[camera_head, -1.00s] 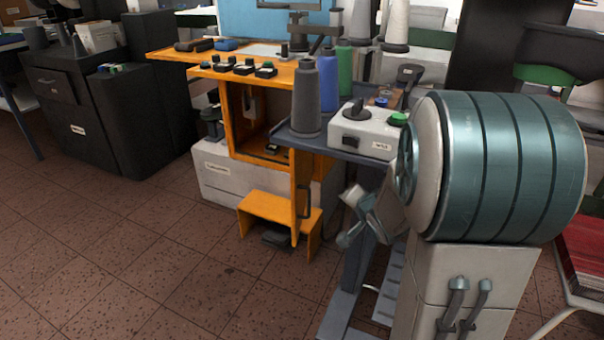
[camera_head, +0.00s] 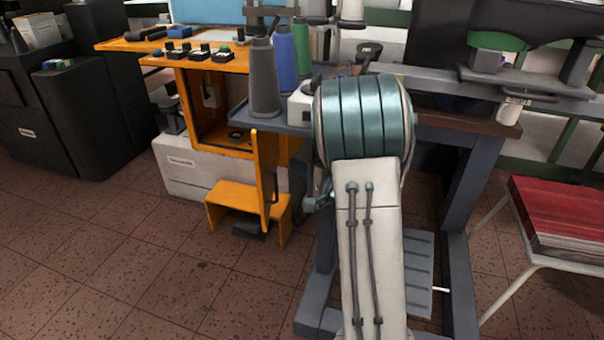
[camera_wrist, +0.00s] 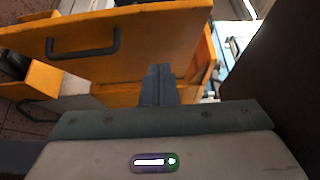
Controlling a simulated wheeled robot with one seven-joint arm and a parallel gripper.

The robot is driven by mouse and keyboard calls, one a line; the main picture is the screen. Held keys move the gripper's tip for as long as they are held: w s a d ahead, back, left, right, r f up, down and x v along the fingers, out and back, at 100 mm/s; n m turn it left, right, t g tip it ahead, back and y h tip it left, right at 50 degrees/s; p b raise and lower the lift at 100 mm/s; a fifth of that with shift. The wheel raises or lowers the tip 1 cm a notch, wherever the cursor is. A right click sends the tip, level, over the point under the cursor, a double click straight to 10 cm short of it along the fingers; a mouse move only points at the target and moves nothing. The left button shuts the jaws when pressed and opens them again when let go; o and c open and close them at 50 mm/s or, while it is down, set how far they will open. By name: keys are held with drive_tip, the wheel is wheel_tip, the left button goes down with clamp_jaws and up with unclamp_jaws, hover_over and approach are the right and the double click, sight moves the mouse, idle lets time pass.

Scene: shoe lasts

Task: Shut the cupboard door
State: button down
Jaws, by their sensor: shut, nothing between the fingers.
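The orange cupboard (camera_head: 184,100) stands left of centre in the head view, its inside showing. Its door (camera_head: 264,170) is open and sticks out toward me, seen nearly edge-on. In the wrist view the door (camera_wrist: 150,38) fills the upper left, with a black bar handle (camera_wrist: 84,46) on its face. My gripper (camera_wrist: 158,72) is shut and empty, its fingertips in front of the door's lower right part in that view. I cannot tell whether they touch it. In the head view my arm hides most of the gripper, just right of the door.
A low orange stool-like step (camera_head: 232,197) stands beneath the door. Thread cones (camera_head: 264,80) stand on a grey table right of the cupboard. A red-topped seat (camera_head: 560,215) is at the right. The tiled floor at the front left is clear.

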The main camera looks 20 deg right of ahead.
sight(261, 151)
drive_tip(key=shift+w+a+b, duration=1.2)
drive_tip(key=shift+w+a, duration=1.75)
drive_tip(key=shift+w, duration=0.1)
